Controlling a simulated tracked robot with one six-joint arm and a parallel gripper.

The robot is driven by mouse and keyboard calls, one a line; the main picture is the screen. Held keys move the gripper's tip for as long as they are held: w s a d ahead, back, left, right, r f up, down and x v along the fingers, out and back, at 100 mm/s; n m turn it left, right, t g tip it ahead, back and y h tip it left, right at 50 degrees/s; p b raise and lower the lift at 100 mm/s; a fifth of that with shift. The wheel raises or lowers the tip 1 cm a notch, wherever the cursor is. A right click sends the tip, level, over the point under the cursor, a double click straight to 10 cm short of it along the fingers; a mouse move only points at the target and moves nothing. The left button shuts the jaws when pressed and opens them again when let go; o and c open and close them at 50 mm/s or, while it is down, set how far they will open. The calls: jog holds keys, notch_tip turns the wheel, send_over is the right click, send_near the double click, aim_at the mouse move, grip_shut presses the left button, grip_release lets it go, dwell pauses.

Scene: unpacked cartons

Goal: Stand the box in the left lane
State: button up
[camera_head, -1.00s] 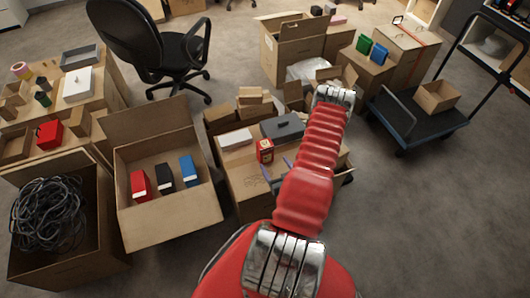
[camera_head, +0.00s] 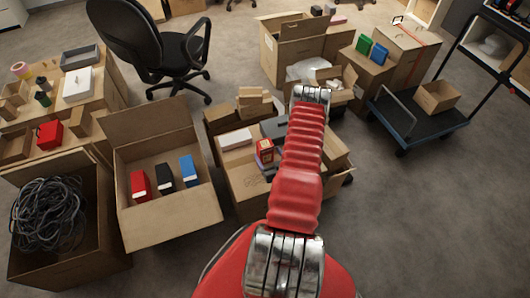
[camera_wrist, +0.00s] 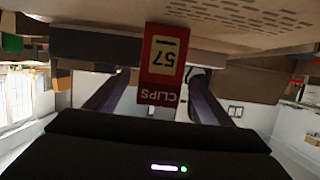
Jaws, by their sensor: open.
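In the head view my red arm hides most of the gripper. I cannot make out a marked left lane.
A white box (camera_head: 235,139) lies left of the red box. A dark grey case (camera_head: 273,128) is behind it, partly hidden by my arm. Small cartons (camera_head: 254,97) stand at the back. An open carton (camera_head: 199,222) with red, black and blue boxes is at left.

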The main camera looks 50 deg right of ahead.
aim_at(267, 153)
jog(key=shift+x, duration=2.35)
jog(key=shift+f, duration=0.15)
jog(key=shift+c, duration=0.5)
jog(key=c, duration=1.3)
jog(key=shift+r, duration=5)
